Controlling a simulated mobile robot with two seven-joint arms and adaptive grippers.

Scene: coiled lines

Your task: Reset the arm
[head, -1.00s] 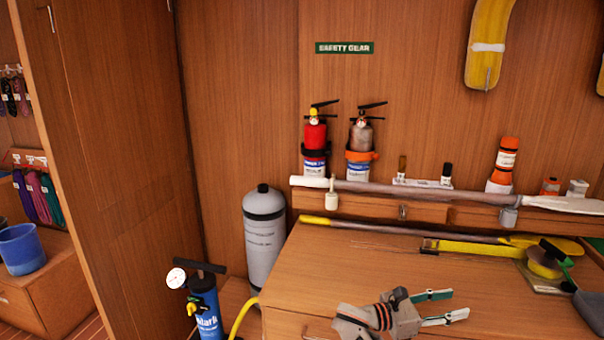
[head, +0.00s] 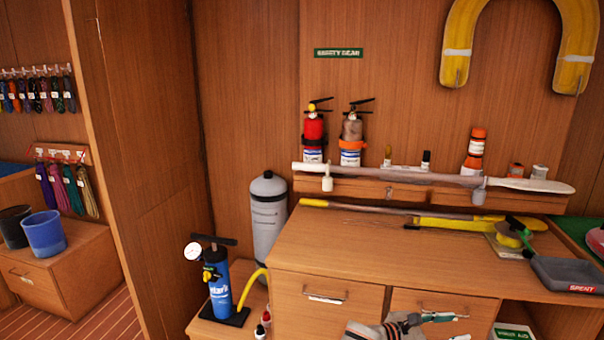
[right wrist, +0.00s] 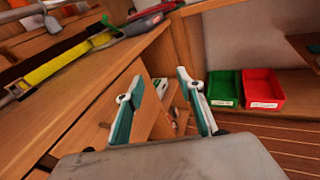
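My right gripper (head: 446,327) is at the bottom edge of the head view, pointing right in front of the wooden bench's drawers. Its lower part is cut off by the frame. In the right wrist view my right gripper (right wrist: 157,80) has its two teal-padded fingers spread apart with nothing between them. The bench top (right wrist: 75,95) lies to the left of the fingers there. My left gripper is in neither view.
The bench top (head: 340,245) carries a yellow-handled tool (head: 440,223) and a grey tray marked SPENT (head: 568,272). A blue pump (head: 218,288) and grey cylinder (head: 268,230) stand left. Green (right wrist: 224,88) and red bins (right wrist: 263,92) sit right, beyond the fingers.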

